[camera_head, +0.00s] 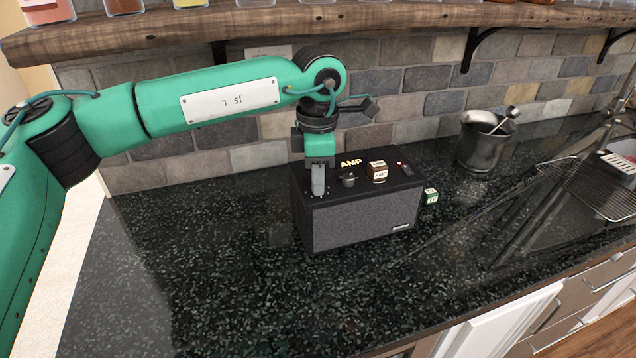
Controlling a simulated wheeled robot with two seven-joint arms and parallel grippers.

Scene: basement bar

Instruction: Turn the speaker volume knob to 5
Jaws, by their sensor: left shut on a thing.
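A black speaker (362,221) with a grey grille front and "AMP" lettering on its top stands on the dark counter. My left gripper (318,188) points down at the left end of the speaker's top. It is shut on a knob there, taken to be the volume knob. The fingers hide this knob, and only a few white dial marks show around it. Its setting cannot be read. A second black knob (348,180) stands free just to the right of the fingers. My right gripper is not in view.
A green block (430,196) lies right of the speaker. A wooden shelf (250,22) runs above.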

